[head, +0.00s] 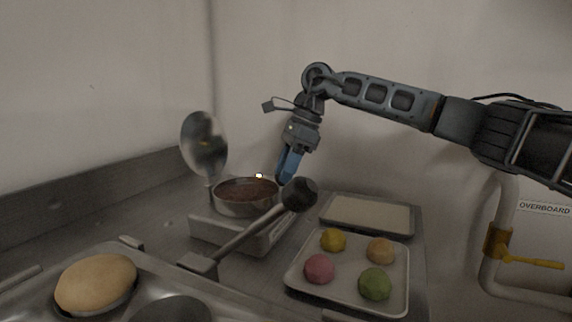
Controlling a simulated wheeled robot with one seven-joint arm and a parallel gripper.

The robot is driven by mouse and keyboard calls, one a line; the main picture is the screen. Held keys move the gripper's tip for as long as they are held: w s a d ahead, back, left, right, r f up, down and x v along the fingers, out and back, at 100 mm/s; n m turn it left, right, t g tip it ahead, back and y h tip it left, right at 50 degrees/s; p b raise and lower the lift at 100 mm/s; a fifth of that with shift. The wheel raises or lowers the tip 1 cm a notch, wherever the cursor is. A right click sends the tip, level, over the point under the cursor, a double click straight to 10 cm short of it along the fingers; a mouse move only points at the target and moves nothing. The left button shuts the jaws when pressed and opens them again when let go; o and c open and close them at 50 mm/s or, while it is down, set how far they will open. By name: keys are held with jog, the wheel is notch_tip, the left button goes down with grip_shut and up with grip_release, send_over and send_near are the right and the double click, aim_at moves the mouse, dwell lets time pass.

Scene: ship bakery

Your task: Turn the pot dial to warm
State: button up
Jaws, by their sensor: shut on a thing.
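The pot (245,208) is a round metal pan of brown filling, set in a metal warmer box (222,232) on the counter. Its lid (205,146) stands tilted up at the left. My gripper (285,178) points down at the pot's right side, its blue fingers shut. The fingertips are partly hidden behind the black ball knob of a lever in front. The pot dial is not clearly visible; the gripped spot is behind that knob.
The black-knobbed lever (241,232) slants across the front of the warmer. A tray (399,290) with several coloured dough balls is at right, with a pale flat tray (367,213) behind. A bun (95,283) sits front left. A yellow-handled pipe valve (531,262) is far right.

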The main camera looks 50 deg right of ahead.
jog(key=shift+n, duration=0.5)
jog(key=shift+g, duration=0.3)
jog(key=o, duration=1)
jog(key=p+v, duration=0.1)
jog(key=v, duration=0.6)
jog(key=shift+d+r, duration=0.15)
jog(key=shift+r, duration=0.15)
